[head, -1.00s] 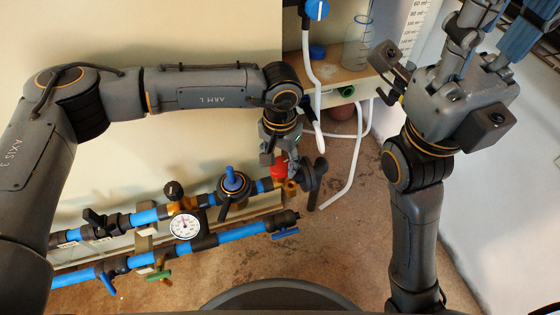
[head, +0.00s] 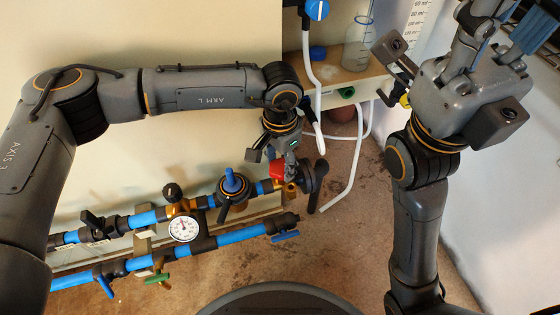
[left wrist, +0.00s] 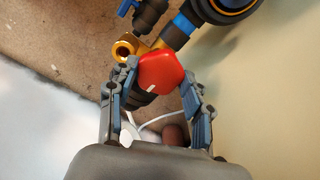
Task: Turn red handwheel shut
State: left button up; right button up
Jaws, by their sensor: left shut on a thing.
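The red handwheel (head: 277,171) sits on a brass valve at the right end of the upper blue pipe. In the left wrist view the red handwheel (left wrist: 160,72) shows as a rounded knob with a short white mark on its lower edge. My left gripper (head: 275,163) is over it, with one finger on each side; the wrist view shows the left gripper (left wrist: 158,82) closed around the knob. The fingers partly hide the knob in the head view. My right gripper (head: 500,35) is raised at the upper right, away from the pipes; its fingertips run near or past the picture's edge.
A black handle (head: 318,187) stands just right of the handwheel. A blue-handled valve (head: 233,184) and a round gauge (head: 183,228) are to its left. The lower pipe (head: 238,236) runs in front. A shelf (head: 345,75) with a glass beaker and white hoses stands behind.

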aim_at(280, 166)
pick_arm(q)
jog(key=o, duration=1.1)
jog(key=shift+o, duration=0.2)
notch_tip(280, 166, up, 12)
